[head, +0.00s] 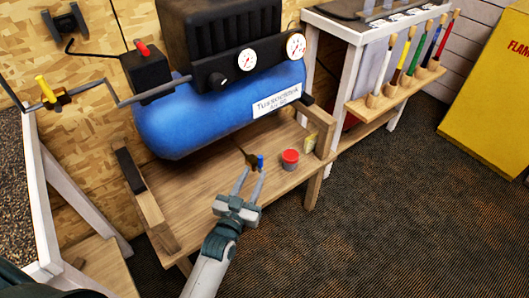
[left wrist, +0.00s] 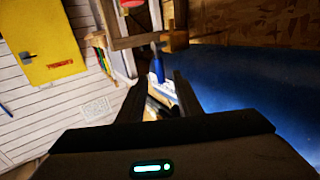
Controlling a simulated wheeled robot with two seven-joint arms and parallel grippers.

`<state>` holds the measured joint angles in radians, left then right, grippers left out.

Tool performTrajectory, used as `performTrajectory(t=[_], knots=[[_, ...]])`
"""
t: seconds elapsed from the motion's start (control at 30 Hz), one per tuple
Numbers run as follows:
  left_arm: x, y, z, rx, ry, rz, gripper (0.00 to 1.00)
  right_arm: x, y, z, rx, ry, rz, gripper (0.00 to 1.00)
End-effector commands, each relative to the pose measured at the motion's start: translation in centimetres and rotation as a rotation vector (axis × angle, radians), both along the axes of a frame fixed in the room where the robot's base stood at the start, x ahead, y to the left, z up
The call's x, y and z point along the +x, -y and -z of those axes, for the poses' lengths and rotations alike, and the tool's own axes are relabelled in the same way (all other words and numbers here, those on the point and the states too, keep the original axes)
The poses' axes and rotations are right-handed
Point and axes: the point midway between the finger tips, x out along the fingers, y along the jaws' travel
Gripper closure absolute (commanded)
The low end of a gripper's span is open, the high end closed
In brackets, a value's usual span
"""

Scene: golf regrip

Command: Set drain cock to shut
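The blue air compressor tank (head: 215,110) rests on a wooden bench. Under its front hangs a small dark brass-coloured drain cock (head: 251,159) with a blue lever (head: 261,162). My left gripper (head: 254,173) is just in front of the cock, fingers apart, with the lever close to the fingertips. In the left wrist view the blue lever (left wrist: 157,68) shows between and beyond the open fingers (left wrist: 158,98); I cannot tell whether a finger touches it. The cock's body is small, so its exact setting is unclear. My right gripper is not in view.
A red-lidded can (head: 290,160) stands on the wooden bench (head: 205,190), right of my left gripper. A rack of coloured-handled tools (head: 395,85) and a yellow cabinet (head: 490,100) are at the right. The dark floor in front is clear.

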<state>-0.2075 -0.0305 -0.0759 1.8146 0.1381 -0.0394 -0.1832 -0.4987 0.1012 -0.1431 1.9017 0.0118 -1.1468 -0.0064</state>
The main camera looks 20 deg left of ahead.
Motion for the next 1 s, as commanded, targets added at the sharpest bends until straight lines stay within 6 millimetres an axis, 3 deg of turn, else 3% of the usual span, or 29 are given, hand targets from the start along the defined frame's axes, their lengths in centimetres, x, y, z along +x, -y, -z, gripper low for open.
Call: performTrajectory(t=[0.5, 0.7, 1.0], knots=[[8.7, 0.6, 0.0, 0.000, 0.001, 0.000, 0.68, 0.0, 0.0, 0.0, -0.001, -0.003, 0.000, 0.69], [10.3, 0.8, 0.0, 0.000, 0.000, 0.000, 0.68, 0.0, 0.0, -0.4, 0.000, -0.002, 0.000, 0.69], [10.7, 0.8, 0.0, 0.000, 0.000, 0.000, 0.68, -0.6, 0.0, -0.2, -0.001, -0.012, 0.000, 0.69]])
